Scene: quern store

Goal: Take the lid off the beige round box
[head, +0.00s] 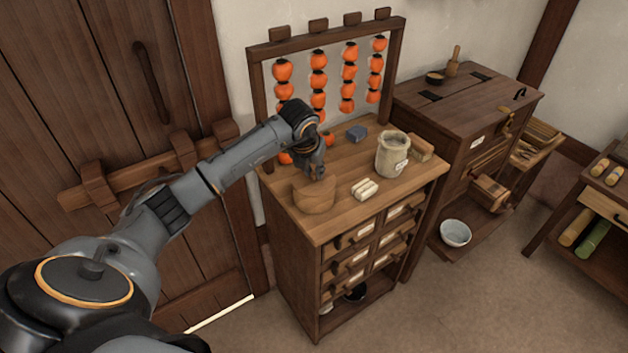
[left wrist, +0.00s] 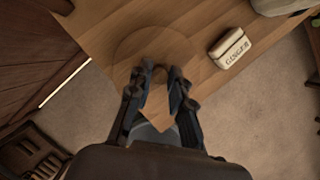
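The beige round box (head: 314,197) stands on the front left part of the cabinet top, with its lid seated on it. In the left wrist view the round lid (left wrist: 150,42) blends with the wood around it. My left gripper (head: 318,177) points down at the middle of the lid, its fingertips at or just over the top. In the left wrist view the fingertips (left wrist: 161,70) are a small gap apart over the lid's middle. Whether they hold a knob there cannot be made out. My right gripper is not in view.
On the cabinet top (head: 345,212) are a pale labelled block (head: 365,189), a beige jar (head: 392,155), a blue-grey block (head: 357,133) and a brown block (head: 420,147). A rack of hanging orange fruit (head: 318,82) stands behind. A plank door (head: 110,110) is at left.

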